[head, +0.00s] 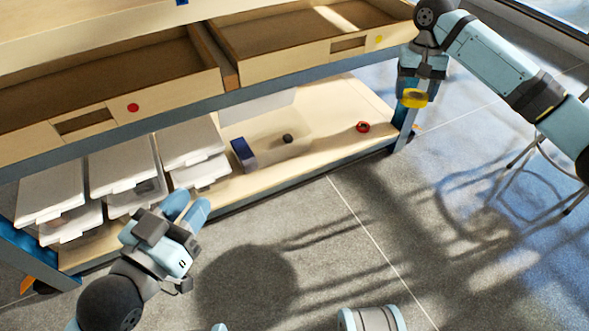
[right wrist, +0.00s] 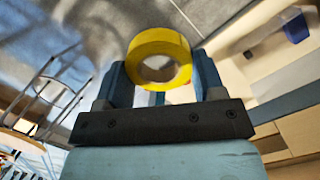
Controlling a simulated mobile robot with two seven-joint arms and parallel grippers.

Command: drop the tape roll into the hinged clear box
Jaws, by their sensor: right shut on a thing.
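The yellow tape roll (head: 415,98) is held off the floor by my right gripper (head: 418,88), at the right end of the bench. In the right wrist view the tape roll (right wrist: 160,58) sits between the two blue fingers (right wrist: 160,80), which are shut on it, its hole facing the camera. What looks like the hinged clear box (head: 265,119) is on the lower shelf, with a pale panel standing up at its back. Its walls are faint. A small dark object (head: 287,138) appears inside it. My left gripper (head: 187,209) is in front of the shelf's left part; its finger gap is unclear.
Several lidded white bins (head: 122,163) fill the lower shelf's left side. A dark blue box (head: 243,154) stands beside the clear box. A red ring (head: 363,127) lies farther right. Open wooden drawers (head: 300,45) overhang the shelf. A bench leg (head: 404,130) stands below my right gripper.

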